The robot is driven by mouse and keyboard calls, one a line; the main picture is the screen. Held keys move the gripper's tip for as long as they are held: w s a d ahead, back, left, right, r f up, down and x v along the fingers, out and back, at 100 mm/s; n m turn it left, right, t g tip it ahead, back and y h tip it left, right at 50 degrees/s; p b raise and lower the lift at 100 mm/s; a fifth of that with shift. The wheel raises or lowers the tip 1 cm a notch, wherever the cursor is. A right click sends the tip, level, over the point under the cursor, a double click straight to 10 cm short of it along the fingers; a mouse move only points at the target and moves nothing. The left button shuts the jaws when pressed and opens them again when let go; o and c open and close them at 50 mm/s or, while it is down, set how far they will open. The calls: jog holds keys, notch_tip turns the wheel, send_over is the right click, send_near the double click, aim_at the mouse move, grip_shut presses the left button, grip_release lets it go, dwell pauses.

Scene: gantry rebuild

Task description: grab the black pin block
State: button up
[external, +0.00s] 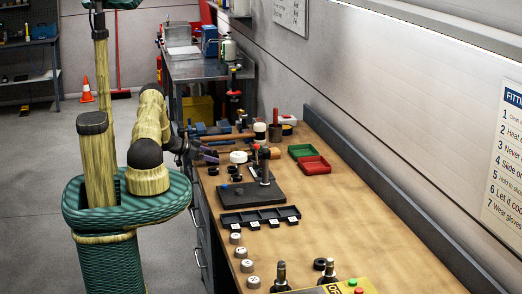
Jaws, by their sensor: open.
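I cannot single out the black pin block with certainty. A flat black plate (252,193) lies on the wooden bench, with a dark upright stand (264,168) on it. A long black tray (258,219) with compartments and white labels lies on the near side of the plate. Small black round pieces (213,170) sit beyond the plate, near the bench's left edge. My gripper (209,154) is open at the bench's left edge, left of a white round piece (238,157). It is small and partly lost among tools behind it, and I see nothing held in it.
Red and green trays (313,165) lie by the back wall. Hammers (228,137) and a red-handled tool (275,118) are at the far end. White-topped round pieces (247,265) line the near left edge, with dark bottles (328,271) nearby. The bench's right side (370,215) is clear.

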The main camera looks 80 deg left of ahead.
aim_at(216, 153)
jog(key=x, duration=0.2)
jog(key=shift+w+f, duration=0.15)
jog(key=shift+w, duration=0.15)
jog(key=shift+c, duration=0.4)
jog(key=c, duration=1.2)
jog(key=shift+c, duration=0.2)
notch_tip(216, 153, up, 10)
jog(key=shift+r+b, duration=0.1)
jog(key=shift+b, duration=1.05)
